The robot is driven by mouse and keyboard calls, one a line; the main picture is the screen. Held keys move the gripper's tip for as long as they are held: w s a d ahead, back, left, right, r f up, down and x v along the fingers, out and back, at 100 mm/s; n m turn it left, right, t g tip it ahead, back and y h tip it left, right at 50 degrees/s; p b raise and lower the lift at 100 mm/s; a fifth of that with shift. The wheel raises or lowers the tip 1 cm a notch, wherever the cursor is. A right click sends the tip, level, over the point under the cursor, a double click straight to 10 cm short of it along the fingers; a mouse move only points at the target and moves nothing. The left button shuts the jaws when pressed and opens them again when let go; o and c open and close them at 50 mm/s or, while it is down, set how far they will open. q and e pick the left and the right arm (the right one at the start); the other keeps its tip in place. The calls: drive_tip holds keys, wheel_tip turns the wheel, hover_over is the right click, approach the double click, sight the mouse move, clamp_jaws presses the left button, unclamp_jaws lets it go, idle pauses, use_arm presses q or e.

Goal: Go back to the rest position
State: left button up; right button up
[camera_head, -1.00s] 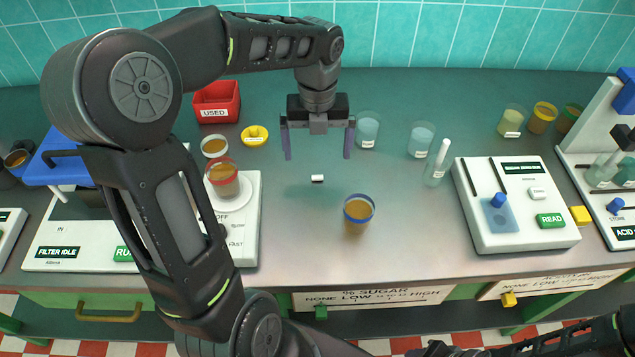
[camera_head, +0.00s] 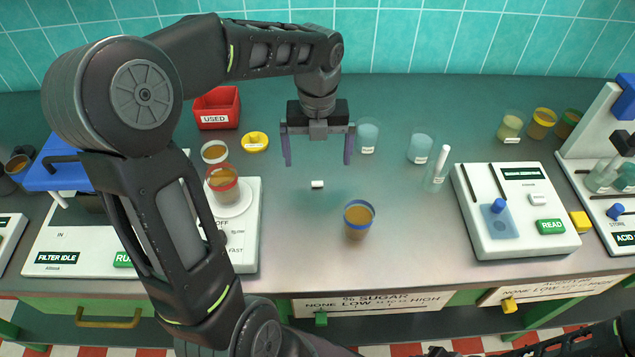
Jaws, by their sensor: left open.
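My left gripper (camera_head: 319,155) is open and empty above the back middle of the counter, fingers pointing down. A small white piece (camera_head: 317,184) lies on the counter just below it, apart from the fingers. A blue-rimmed cup of amber liquid (camera_head: 358,221) stands upright in front of the gripper, to its right. My left arm crosses the left half of the view and hides part of the filter machine. My right gripper is not in view; only dark parts of my right arm show at the bottom right.
A red-rimmed cup (camera_head: 222,184) stands on a white device at left. The red USED bin (camera_head: 217,108), a yellow dish (camera_head: 255,142) and bluish beakers (camera_head: 420,146) stand behind. A reader (camera_head: 550,230) stands at right. The counter (camera_head: 410,250) is clear around the blue-rimmed cup.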

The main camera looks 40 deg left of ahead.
use_arm(q)
wheel_tip(320, 180, up, 10)
drive_tip(key=p, duration=0.8)
drive_tip(key=shift+p, duration=0.3)
